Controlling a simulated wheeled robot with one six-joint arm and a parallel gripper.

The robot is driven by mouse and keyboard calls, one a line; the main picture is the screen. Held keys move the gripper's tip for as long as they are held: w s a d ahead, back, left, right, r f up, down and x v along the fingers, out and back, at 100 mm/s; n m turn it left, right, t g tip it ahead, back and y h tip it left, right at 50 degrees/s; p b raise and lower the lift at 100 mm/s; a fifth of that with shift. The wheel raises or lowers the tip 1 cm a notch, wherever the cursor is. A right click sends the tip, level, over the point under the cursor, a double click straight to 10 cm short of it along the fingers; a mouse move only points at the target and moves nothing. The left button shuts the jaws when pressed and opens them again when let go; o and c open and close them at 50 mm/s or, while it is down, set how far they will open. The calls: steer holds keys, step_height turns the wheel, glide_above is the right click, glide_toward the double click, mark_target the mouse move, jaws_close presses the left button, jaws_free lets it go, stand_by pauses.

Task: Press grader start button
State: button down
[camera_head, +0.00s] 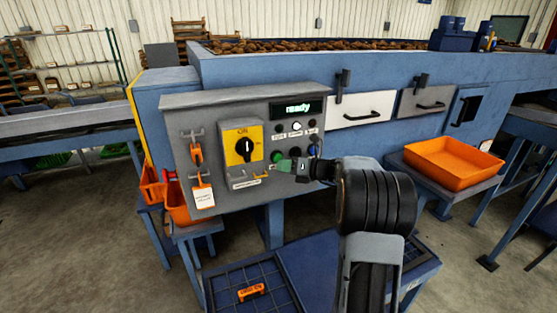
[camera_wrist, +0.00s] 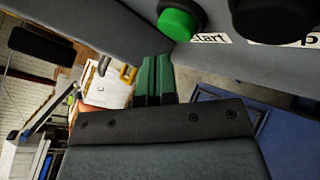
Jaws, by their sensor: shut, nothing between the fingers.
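The grey control panel (camera_head: 222,115) carries a green button (camera_head: 277,156) low on its face, right of a yellow rotary switch (camera_head: 242,146) marked ON. A small display (camera_head: 298,108) reads "ready". In the wrist view the green button (camera_wrist: 178,24) sits by a label (camera_wrist: 211,38) whose visible letters end in "tart". My gripper (camera_head: 283,165) has its green fingers shut and empty, just below the button in the head view. In the wrist view the fingertips (camera_wrist: 156,60) appear apart from the button, below it and slightly left. The arm hides part of the panel's lower right.
A black knob or button (camera_wrist: 272,15) stands close right of the green button. An orange lockout tag (camera_head: 203,196) hangs at the panel's left. An orange tray (camera_head: 453,158) stands at the right. Potatoes (camera_head: 310,45) lie along the grader's top.

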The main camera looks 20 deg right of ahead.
steer(key=shift+w, duration=0.1)
steer(key=shift+w+p, duration=0.3)
steer(key=shift+p, duration=0.25)
steer(key=shift+w+p, duration=0.35)
steer(key=shift+w, duration=0.15)
stand_by(0.6)
steer(key=shift+s, duration=0.9)
steer(key=shift+s, duration=2.5)
